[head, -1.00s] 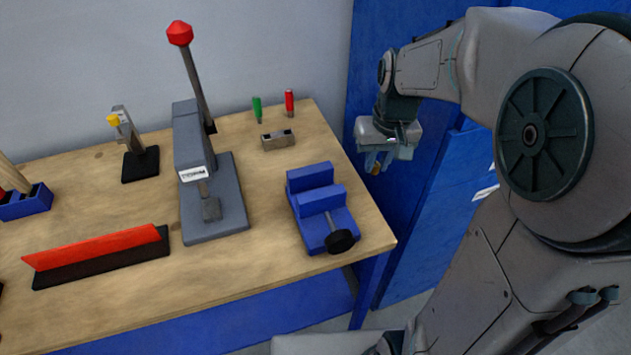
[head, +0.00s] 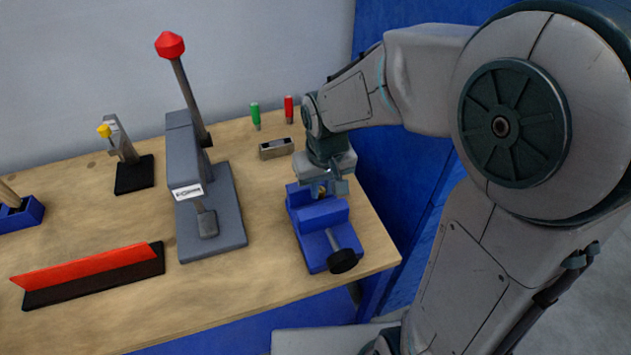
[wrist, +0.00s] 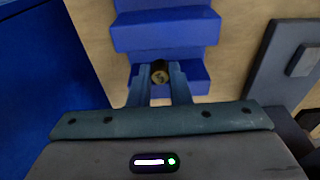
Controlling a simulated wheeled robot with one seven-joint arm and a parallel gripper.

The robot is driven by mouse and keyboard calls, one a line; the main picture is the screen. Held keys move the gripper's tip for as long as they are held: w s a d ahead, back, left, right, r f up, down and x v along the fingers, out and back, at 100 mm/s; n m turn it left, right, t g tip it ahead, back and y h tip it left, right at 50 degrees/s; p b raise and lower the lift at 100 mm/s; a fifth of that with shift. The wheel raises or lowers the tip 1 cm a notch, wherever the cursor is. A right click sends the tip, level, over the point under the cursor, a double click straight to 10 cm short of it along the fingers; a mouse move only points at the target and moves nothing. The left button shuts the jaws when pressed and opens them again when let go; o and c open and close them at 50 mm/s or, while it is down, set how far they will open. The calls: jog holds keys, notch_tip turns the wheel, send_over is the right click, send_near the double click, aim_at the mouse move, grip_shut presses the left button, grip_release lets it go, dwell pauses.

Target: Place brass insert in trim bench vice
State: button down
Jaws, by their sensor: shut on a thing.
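The blue trim bench vice (head: 323,218) stands near the right front corner of the bench, its black handle knob towards the front. In the wrist view its blue jaws (wrist: 165,30) lie below and beyond my fingers. My gripper (head: 322,189) is over the rear part of the vice. It is shut on the small round brass insert (wrist: 160,73), which shows between the fingertips in the wrist view. A small brassy spot of it shows in the head view. I cannot tell whether the insert touches the vice jaws.
A grey arbor press (head: 190,180) with a red-knobbed lever stands left of the vice. A grey block (head: 276,149) and green (head: 255,115) and red (head: 289,108) handled tools are behind. A red-black strip (head: 90,275) lies front left. Bare bench lies between.

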jog(key=shift+w+a+f, duration=0.3)
jog(key=shift+a+f, duration=0.1)
jog(key=shift+a, duration=0.2)
jog(key=shift+f, duration=2)
jog(key=shift+f, duration=0.1)
jog(key=shift+f, duration=0.15)
jog(key=c, duration=1.3)
grip_release()
jog(key=shift+c, duration=0.2)
jog(key=shift+r, duration=0.2)
